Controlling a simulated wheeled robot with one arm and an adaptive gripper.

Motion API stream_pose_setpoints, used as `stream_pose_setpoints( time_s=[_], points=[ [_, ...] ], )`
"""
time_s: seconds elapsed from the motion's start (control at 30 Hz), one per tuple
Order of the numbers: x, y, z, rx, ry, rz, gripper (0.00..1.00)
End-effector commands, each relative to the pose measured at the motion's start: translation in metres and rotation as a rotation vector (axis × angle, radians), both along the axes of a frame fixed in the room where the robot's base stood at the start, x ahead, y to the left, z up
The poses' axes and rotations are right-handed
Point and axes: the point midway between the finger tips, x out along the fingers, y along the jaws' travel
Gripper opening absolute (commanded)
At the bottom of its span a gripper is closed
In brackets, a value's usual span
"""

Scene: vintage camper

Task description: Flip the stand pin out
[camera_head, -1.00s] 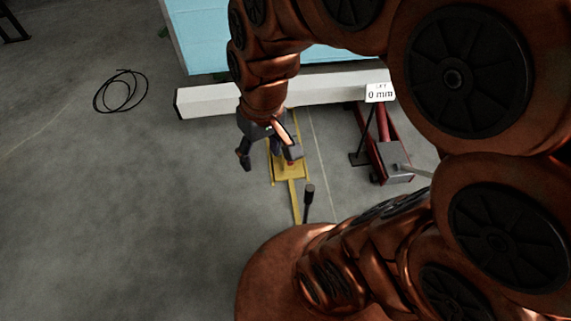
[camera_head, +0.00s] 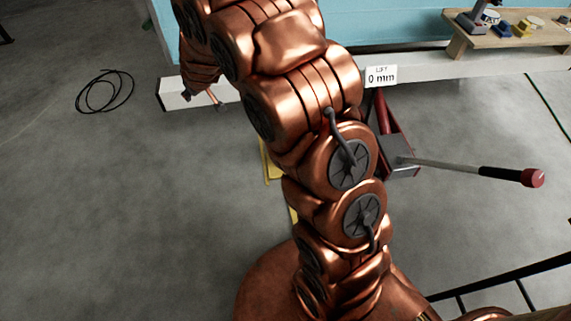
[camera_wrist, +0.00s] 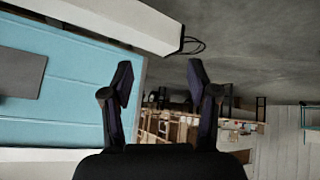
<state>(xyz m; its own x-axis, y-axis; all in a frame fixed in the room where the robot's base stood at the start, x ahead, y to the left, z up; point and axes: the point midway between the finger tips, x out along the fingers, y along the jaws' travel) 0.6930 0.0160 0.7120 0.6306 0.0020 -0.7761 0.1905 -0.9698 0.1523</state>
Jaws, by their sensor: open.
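The yellow stand (camera_head: 271,165) is on the floor in front of the white beam, mostly hidden behind my arm in the head view. Its pin cannot be made out in either current view. My gripper (camera_wrist: 160,77) is open and empty, with its two dark fingers spread apart in the wrist view. In the head view my gripper (camera_head: 216,98) is partly hidden by my arm, up and left of the stand, near the white beam (camera_head: 240,92). The stand does not show in the wrist view.
A red jack (camera_head: 398,158) with a long handle (camera_head: 470,169) stands right of the stand. A sign (camera_head: 381,77) reads 0 mm. A wooden bench (camera_head: 510,37) holds small items behind it. A black cable coil (camera_head: 105,92) lies left. The left floor is otherwise clear.

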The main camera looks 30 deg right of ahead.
Motion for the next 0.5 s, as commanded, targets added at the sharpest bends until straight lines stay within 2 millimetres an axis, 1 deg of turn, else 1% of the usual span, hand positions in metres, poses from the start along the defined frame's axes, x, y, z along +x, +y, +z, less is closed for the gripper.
stream_pose_setpoints(
  time_s=[0.03,0.23,0.27,0.3,0.37,0.4,0.47,0.5],
  points=[
    [0.013,-0.005,-0.029,-0.023,-0.017,-0.006,0.6],
    [0.061,-0.03,-0.092,-0.14,-0.112,-0.04,0.6],
    [0.067,-0.035,-0.102,-0.161,-0.125,-0.046,0.6],
    [0.073,-0.04,-0.117,-0.186,-0.136,-0.054,0.6],
    [0.083,-0.049,-0.136,-0.229,-0.158,-0.069,0.6],
    [0.088,-0.055,-0.152,-0.256,-0.168,-0.077,0.6],
    [0.096,-0.065,-0.17,-0.302,-0.188,-0.093,0.6],
    [0.1,-0.071,-0.185,-0.332,-0.196,-0.104,0.6]
  ],
)
